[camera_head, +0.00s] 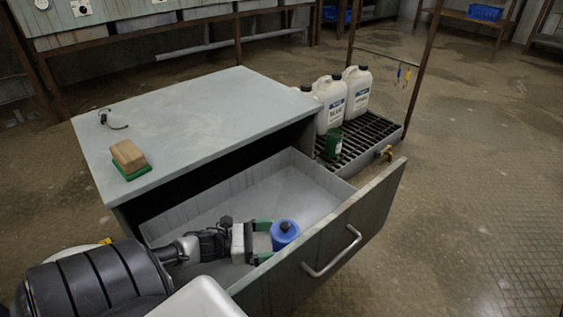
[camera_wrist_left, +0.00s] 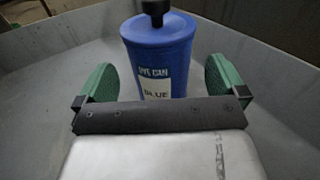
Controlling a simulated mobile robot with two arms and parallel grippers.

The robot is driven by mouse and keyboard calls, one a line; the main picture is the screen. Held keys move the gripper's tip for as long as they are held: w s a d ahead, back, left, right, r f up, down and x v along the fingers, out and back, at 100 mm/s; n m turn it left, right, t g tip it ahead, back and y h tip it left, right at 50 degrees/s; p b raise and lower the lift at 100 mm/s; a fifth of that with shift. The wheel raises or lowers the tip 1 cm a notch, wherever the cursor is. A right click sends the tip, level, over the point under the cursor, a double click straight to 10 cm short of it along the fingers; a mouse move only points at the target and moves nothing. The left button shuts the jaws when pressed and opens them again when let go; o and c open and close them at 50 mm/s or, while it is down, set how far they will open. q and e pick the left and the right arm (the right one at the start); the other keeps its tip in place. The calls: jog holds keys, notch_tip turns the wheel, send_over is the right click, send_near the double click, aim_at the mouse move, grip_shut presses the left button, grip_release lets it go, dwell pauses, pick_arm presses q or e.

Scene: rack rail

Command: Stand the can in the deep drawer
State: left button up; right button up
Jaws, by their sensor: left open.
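The blue can (camera_head: 284,234) stands upright inside the open deep drawer (camera_head: 337,242), near its front wall. In the left wrist view the can (camera_wrist_left: 160,55) has a white label reading "DYE CAN BLUE" and a black cap. My left gripper (camera_head: 262,240) reaches into the drawer with its green fingers apart, one on each side of the can. In the left wrist view gaps show between the can and both fingers of the left gripper (camera_wrist_left: 161,85). The can's base is partly hidden by the gripper. My right gripper is not in view.
The cabinet top (camera_head: 200,120) carries a brush-like block (camera_head: 129,158) and a small dark cable (camera_head: 110,121). White jugs (camera_head: 331,103) and a green can (camera_head: 333,143) stand on a black grate beside the cabinet. The rest of the drawer floor is bare.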

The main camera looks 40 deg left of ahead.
pick_arm(q)
jog(key=shift+p+v, duration=0.4)
jog(key=shift+v, duration=1.15)
